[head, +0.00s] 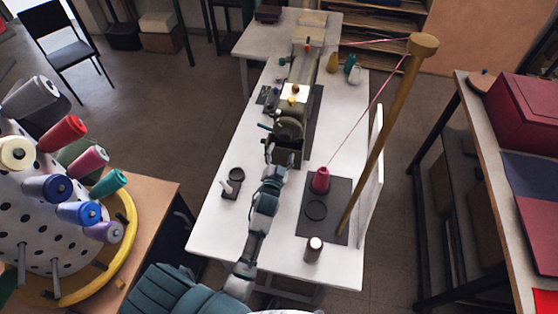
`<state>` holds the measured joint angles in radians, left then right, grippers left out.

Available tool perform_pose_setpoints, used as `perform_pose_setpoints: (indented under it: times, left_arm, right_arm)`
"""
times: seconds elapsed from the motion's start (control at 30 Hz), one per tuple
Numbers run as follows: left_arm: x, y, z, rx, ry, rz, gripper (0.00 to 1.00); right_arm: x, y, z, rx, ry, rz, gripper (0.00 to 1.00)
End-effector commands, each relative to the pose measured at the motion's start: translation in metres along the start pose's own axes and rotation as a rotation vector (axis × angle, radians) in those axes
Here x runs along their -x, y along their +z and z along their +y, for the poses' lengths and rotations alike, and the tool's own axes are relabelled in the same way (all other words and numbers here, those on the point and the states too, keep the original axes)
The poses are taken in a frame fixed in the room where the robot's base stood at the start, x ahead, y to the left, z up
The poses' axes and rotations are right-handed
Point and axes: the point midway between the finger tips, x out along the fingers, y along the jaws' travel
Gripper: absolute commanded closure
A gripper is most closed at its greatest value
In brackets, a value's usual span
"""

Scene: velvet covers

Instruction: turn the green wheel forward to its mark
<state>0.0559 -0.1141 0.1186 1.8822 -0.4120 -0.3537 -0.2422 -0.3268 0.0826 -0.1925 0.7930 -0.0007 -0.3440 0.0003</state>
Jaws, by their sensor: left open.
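A sewing machine (295,93) stands on the white table. The wheel (288,129) is a dark, greenish-grey disc on the machine's near end, facing me. Its mark is too small to make out. My left gripper (276,156) is open just in front of the wheel and slightly below it, with one finger reaching up near its lower left rim. I cannot tell whether the finger touches the wheel. My right gripper is not in view.
On the white table (222,222), a red thread cone (320,180) stands on a dark mat (340,193) beside a leaning wooden post (385,115). A brown-and-white spool (314,245) stands near the front. A spool rack (40,200) is at left.

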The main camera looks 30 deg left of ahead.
Motion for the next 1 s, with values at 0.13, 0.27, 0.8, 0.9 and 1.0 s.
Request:
perform_pose_setpoints:
  times: [0.13, 0.27, 0.8, 0.9, 1.0]
  left_arm:
    - [0.026, 0.002, 0.001, 0.0, 0.002, -0.002, 0.28]
    - [0.036, 0.002, 0.001, 0.0, 0.002, -0.003, 0.28]
    - [0.039, 0.001, 0.001, -0.001, 0.001, -0.002, 0.28]
    - [0.039, 0.001, 0.001, -0.001, 0.001, -0.002, 0.28]
    - [0.039, 0.001, 0.001, -0.001, 0.001, -0.002, 0.28]
  right_arm:
    - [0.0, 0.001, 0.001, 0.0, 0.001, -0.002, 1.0]
    - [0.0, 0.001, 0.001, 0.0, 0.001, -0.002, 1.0]
    - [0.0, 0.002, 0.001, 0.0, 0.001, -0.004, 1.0]
    - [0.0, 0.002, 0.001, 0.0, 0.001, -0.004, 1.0]
    - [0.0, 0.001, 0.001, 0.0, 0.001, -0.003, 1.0]
